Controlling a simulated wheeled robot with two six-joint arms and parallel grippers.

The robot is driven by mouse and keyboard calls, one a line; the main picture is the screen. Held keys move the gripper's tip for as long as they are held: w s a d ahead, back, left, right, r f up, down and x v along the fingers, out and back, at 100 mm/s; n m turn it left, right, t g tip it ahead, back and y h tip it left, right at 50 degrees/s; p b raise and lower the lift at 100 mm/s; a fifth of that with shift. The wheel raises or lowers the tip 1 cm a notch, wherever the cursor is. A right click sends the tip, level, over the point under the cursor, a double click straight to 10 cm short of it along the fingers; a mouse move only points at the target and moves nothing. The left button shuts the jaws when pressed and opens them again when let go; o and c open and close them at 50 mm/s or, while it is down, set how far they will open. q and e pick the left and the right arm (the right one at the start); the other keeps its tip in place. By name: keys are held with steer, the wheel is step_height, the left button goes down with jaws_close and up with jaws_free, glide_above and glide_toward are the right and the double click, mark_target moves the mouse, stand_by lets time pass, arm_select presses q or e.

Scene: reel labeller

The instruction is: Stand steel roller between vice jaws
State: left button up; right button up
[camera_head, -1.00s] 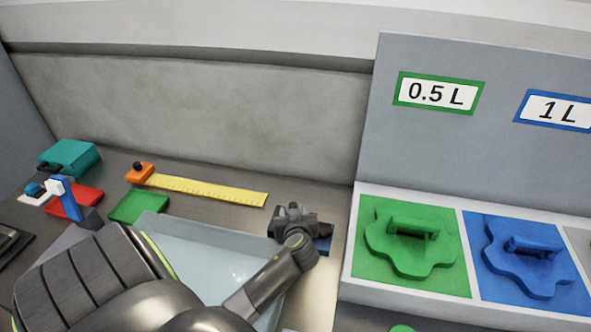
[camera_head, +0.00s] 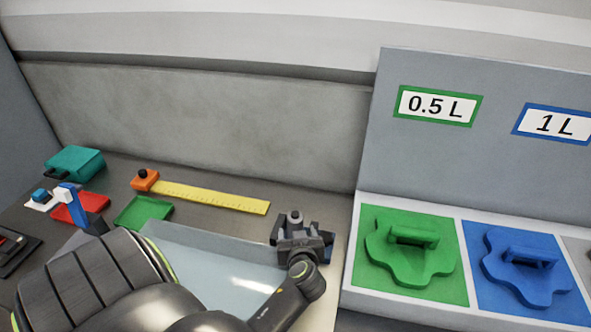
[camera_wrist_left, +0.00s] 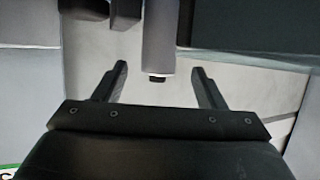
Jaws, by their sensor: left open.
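My left gripper (camera_head: 302,236) is open over the right end of the bench in the head view. In the left wrist view its two fingers (camera_wrist_left: 160,78) stand apart. A grey bar-like piece (camera_wrist_left: 158,40), which looks like the steel roller, shows between and beyond the fingertips; neither finger visibly touches it. In the head view a short grey upright piece (camera_head: 295,216) rises behind the gripper. Dark blocks (camera_wrist_left: 250,42) lie beside the bar and may be vice parts. A small blue part (camera_head: 325,259) shows beside the gripper. The gripper hides most of the vice. My right gripper is out of view.
A yellow ruler (camera_head: 210,197), green tray (camera_head: 143,211), red tray (camera_head: 80,207) and teal box (camera_head: 75,161) are further left. A raised panel with green (camera_head: 385,285) and blue (camera_head: 490,310) pads stands right.

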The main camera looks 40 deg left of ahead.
arm_select(q)
steer(key=shift+p+v, duration=0.35)
steer(key=shift+v, duration=2.2)
